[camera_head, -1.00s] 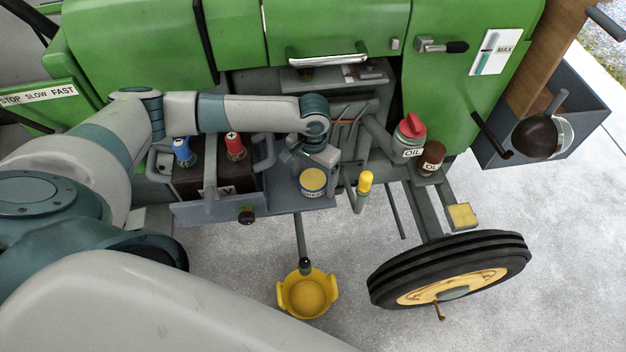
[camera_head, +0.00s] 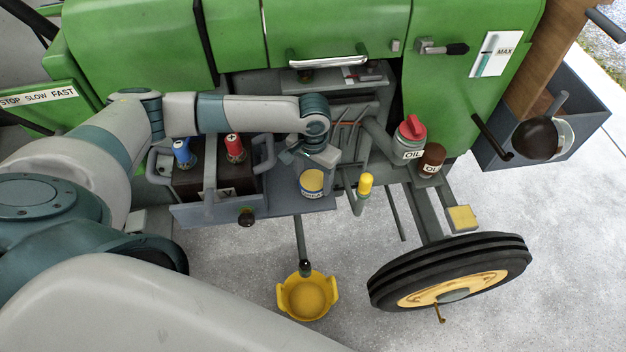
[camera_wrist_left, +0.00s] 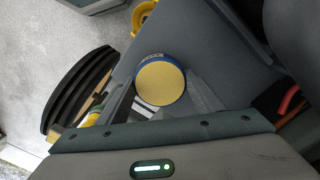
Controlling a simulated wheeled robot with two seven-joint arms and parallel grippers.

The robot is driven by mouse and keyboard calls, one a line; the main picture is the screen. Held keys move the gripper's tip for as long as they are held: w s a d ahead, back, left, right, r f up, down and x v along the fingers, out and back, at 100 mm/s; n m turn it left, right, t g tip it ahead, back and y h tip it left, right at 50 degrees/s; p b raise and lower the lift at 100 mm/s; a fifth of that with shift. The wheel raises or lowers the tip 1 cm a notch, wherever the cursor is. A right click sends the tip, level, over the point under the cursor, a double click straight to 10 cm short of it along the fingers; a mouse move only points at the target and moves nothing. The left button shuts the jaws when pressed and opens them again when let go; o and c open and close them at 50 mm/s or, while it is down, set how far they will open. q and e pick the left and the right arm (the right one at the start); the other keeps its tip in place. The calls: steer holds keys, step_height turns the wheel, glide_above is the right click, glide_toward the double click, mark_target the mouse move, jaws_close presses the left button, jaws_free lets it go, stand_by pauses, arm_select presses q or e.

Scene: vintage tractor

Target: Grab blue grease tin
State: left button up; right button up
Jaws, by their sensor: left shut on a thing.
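The blue grease tin (camera_head: 312,190) has a yellow lid and stands upright at the right end of the grey shelf (camera_head: 290,200) on the tractor's side. My left gripper (camera_head: 313,172) reaches it from behind and is shut on it. In the left wrist view the tin (camera_wrist_left: 160,83) shows its round yellow lid and a thin blue rim, between the two fingers. The fingers are partly hidden in the head view. I cannot tell whether the tin is clear of the shelf. My right gripper is out of view.
A battery (camera_head: 205,182) with blue and red terminals stands left of the tin. A yellow-topped dipstick (camera_head: 365,184), a red-capped oil can (camera_head: 409,137) and a brown bottle (camera_head: 432,157) are to the right. A yellow pan (camera_head: 307,297) lies on the floor below.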

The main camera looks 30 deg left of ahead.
mark_target(313, 179)
arm_select(q)
step_height(313, 179, up, 8)
steer(key=shift+r+b, duration=0.15)
steer(key=shift+b, duration=0.95)
steer(key=shift+r, duration=0.65)
